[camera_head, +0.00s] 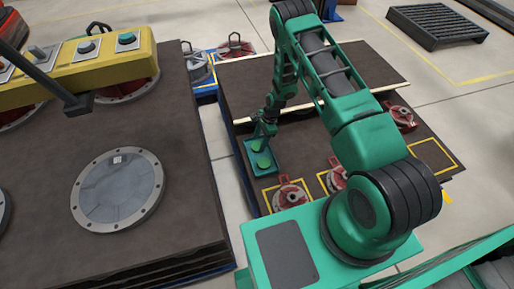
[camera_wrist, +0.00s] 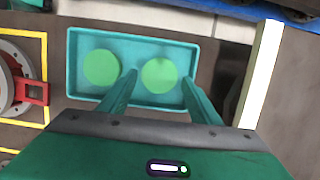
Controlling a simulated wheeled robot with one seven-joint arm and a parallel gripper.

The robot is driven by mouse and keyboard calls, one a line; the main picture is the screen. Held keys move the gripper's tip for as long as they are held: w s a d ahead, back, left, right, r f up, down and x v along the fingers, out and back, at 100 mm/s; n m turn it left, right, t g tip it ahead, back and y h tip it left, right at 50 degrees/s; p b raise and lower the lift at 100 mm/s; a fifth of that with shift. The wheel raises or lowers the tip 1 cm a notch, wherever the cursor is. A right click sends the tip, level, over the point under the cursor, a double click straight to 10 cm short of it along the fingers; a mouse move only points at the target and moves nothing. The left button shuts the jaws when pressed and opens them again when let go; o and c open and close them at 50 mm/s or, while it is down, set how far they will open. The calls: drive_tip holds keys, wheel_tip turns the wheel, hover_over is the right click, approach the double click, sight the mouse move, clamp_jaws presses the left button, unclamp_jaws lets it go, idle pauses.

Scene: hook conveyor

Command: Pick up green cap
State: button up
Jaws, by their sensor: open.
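Two round green caps lie in a teal tray (camera_wrist: 135,39). In the wrist view the left cap (camera_wrist: 100,68) is clear of my fingers. The right cap (camera_wrist: 159,75) shows between the two fingers of my gripper (camera_wrist: 158,80), which is open and empty. I cannot tell the height of the fingertips above the cap. In the head view, the tray (camera_head: 280,169) sits near the left edge of the brown table. One cap (camera_head: 264,162) shows in front of my gripper (camera_head: 262,141), and the other is partly hidden by it.
A red and grey fitting (camera_wrist: 14,85) lies in a yellow-outlined square beside the tray. More red fittings (camera_head: 290,195) stand along the table. A pale strip (camera_wrist: 262,72) runs right of the tray. A dark platform with a round glass disc (camera_head: 117,190) stands at left.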

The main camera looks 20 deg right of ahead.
drive_tip(key=shift+x, duration=1.2)
drive_tip(key=c, duration=0.8)
drive_tip(key=shift+r, duration=0.15)
